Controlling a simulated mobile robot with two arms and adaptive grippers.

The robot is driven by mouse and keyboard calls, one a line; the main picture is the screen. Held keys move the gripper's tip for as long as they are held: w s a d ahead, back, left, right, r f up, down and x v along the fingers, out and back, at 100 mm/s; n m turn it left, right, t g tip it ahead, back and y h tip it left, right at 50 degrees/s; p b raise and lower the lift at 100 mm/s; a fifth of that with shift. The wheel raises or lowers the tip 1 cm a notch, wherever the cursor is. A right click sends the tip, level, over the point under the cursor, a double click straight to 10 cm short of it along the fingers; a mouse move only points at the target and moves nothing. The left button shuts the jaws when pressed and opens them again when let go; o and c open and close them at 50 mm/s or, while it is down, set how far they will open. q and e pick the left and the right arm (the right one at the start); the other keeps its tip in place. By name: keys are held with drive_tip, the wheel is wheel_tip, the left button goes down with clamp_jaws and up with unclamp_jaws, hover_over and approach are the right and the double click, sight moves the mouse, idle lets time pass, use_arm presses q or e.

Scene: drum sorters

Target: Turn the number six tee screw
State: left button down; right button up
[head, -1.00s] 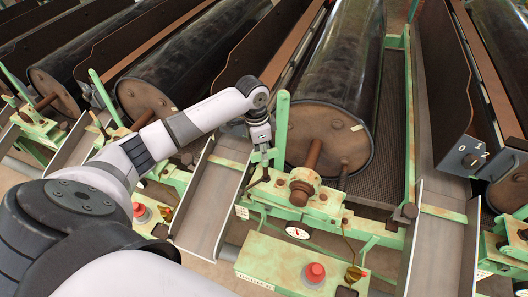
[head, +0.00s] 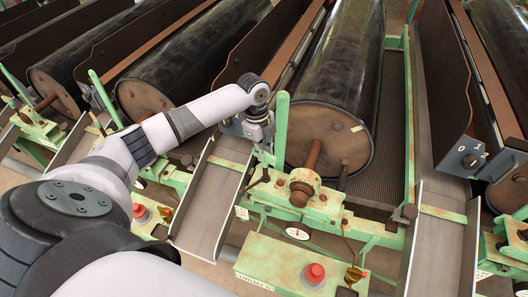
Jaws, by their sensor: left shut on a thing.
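My left gripper (head: 264,162) points down at the left front of the middle drum's frame, beside a green upright lever (head: 281,128). Its fingers are shut on what seems to be the tee screw, which is small and mostly hidden by the fingers. I cannot read a number on it. The black drum (head: 335,70) has a rusty end face, with a brown shaft and bearing (head: 302,187) just right of the gripper. My right gripper is not in view.
A grey chute (head: 212,205) lies left of the gripper. A green control box (head: 290,262) with a red button (head: 315,272) stands in front. A dark panel with a 0/1 switch (head: 470,160) is at the right. More drums stand on both sides.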

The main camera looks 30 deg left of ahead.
use_arm(q)
drive_tip(key=shift+a+r+m, duration=0.1)
drive_tip(key=shift+a+m, duration=0.25)
drive_tip(key=shift+m, duration=0.45)
drive_tip(key=c, duration=2)
unclamp_jaws()
drive_tip(key=o, duration=0.3)
drive_tip(key=shift+s+a, duration=0.1)
drive_tip(key=shift+a, duration=0.05)
drive_tip(key=shift+o, duration=0.2)
drive_tip(key=shift+d, duration=0.2)
